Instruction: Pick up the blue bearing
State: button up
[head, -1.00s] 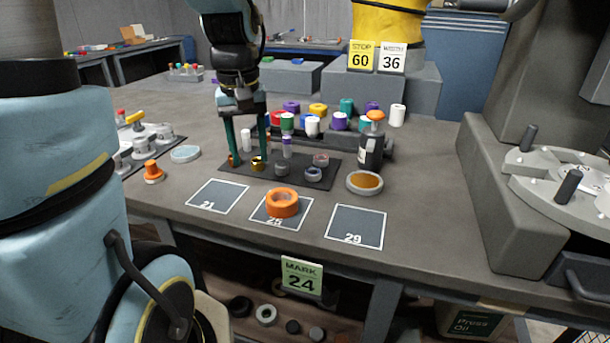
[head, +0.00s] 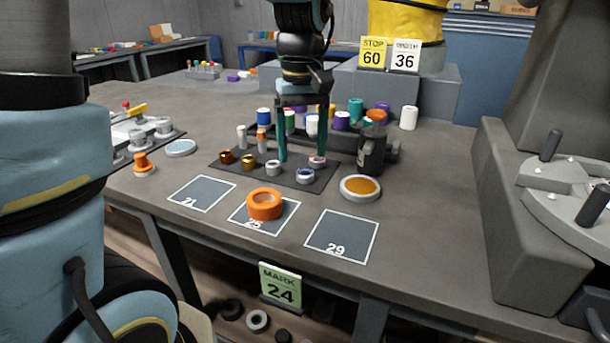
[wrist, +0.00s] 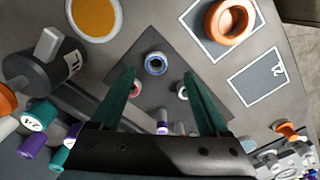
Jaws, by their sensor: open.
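The blue bearing (head: 305,175), a small light metal ring with a blue band, lies on the dark mat (head: 238,173) near its front right edge. In the wrist view the blue bearing (wrist: 155,63) shows between and just beyond my fingertips. My gripper (head: 302,159) is open with nothing between its two green fingers, which point down over the right part of the mat, just behind the blue bearing. A red-banded bearing (head: 317,161) sits close to the right finger. A plain grey ring (head: 273,167) sits near the left finger.
A brass ring (head: 248,161) and a copper ring (head: 226,157) lie farther left on the mat. A dark bottle (head: 372,150) and a dish with an orange top (head: 360,187) stand to the right. An orange ring (head: 264,204) lies in front. Several coloured spools stand behind.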

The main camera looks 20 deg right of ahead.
aim_at(305, 176)
jog(key=shift+d+f, duration=0.15)
jog(key=shift+f, duration=1.05)
jog(key=shift+d+f, duration=0.15)
jog(key=shift+f, duration=1)
grip_shut()
